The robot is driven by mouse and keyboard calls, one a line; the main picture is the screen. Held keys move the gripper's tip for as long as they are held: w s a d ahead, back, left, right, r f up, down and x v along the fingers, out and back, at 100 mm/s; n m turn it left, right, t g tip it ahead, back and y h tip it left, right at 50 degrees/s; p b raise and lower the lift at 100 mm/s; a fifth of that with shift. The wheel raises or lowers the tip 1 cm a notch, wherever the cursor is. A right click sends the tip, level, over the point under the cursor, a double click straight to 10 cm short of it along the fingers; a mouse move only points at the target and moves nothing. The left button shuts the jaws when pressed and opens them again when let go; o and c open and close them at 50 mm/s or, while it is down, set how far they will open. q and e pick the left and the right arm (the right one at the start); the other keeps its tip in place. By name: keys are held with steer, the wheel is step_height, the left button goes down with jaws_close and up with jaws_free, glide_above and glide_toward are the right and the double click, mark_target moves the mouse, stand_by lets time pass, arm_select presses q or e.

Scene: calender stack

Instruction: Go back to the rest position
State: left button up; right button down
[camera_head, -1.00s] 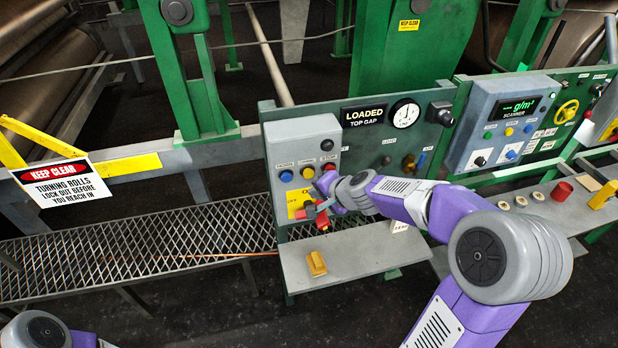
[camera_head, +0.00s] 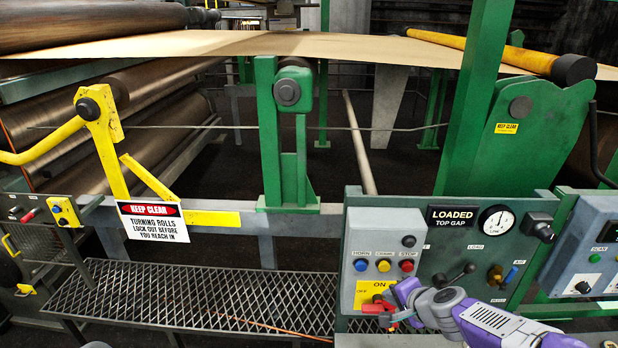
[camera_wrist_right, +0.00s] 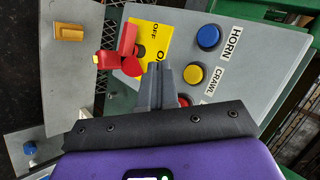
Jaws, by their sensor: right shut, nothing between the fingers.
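My right gripper (camera_head: 396,303) is shut and empty in front of the grey control box (camera_head: 362,240). In the right wrist view its closed fingers (camera_wrist_right: 158,82) point at the yellow ON/OFF plate (camera_wrist_right: 152,38). The red switch handle (camera_wrist_right: 127,48) on that plate is right beside the fingertips; I cannot tell whether they touch. The handle also shows in the head view (camera_head: 378,308), partly hidden by my gripper. My left gripper is out of view.
Blue, yellow and red buttons sit above the switch, the yellow one (camera_head: 384,265) in the middle. A small lever (camera_head: 462,272) is on the green panel to the right. A mesh walkway (camera_head: 200,298) and a KEEP CLEAR sign (camera_head: 152,222) are to the left. A tan block (camera_wrist_right: 69,32) lies on the shelf.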

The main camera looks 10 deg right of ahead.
steer(key=s+a+f+n+g+b, duration=0.2)
steer(key=a+f, duration=0.2)
steer(key=f, duration=0.8)
steer(key=s+a+f+n+g+b, duration=0.2)
steer(key=a+f+g, duration=0.15)
steer(key=f, duration=0.85)
steer(key=s+a+f+n+g+y+b, duration=0.1)
steer(key=s+a+f+n+b, duration=0.1)
steer(key=s+a+f, duration=0.4)
steer(key=s+a+f+n+g+y+b, duration=0.1)
steer(key=s+a+f+n, duration=0.4)
steer(key=s+f, duration=0.5)
step_height(320, 180, down, 4)
steer(key=shift+s+a+r+g+y+b, duration=0.1)
steer(key=shift+s+a+g+y+b, duration=0.15)
steer(key=shift+a+g+b, duration=0.6)
steer(key=shift+d, duration=0.3)
